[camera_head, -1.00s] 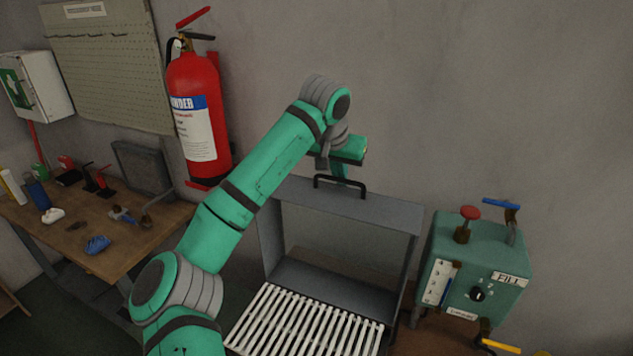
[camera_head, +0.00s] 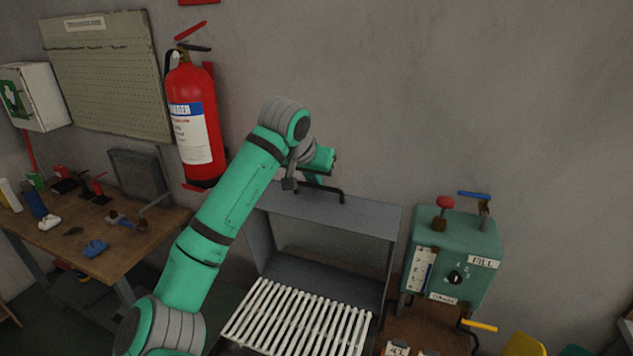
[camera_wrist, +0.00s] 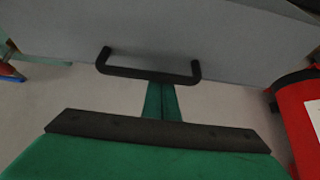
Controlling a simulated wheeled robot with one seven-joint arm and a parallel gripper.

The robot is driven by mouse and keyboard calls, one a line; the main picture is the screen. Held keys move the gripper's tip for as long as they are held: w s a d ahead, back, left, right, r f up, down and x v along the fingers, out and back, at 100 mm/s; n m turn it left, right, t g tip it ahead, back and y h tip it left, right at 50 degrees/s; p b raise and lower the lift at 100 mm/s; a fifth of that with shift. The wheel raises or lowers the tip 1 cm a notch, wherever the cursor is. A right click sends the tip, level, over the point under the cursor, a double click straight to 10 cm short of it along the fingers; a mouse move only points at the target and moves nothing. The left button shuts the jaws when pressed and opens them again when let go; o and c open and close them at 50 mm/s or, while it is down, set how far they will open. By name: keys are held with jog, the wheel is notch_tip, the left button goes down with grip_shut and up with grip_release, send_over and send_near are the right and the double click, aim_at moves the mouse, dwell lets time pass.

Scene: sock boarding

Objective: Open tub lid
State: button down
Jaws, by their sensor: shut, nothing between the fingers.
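The tub is a grey metal box, and a grey panel with a black bar handle (camera_head: 335,193), which I take for its lid (camera_head: 350,222), stands along its back top edge. Below it the tub is open toward me, with a row of white slats (camera_head: 298,318) in front. My gripper (camera_wrist: 161,88) is shut and empty at the handle. In the wrist view its green fingers reach up to the middle of the handle bar (camera_wrist: 148,73), which crosses their tips. I cannot tell whether they touch. In the head view my wrist partly hides the handle's left end.
A green control box (camera_head: 452,262) with a red knob and blue lever stands right of the tub. A red fire extinguisher (camera_head: 192,115) hangs on the wall at left. A wooden workbench (camera_head: 90,260) with small items is at far left. Bare wall lies behind the tub.

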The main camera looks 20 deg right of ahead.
jog(key=w+d, duration=0.3)
jog(key=w+r+v, duration=0.1)
jog(key=v, duration=0.9)
jog(key=shift+d+r, duration=0.2)
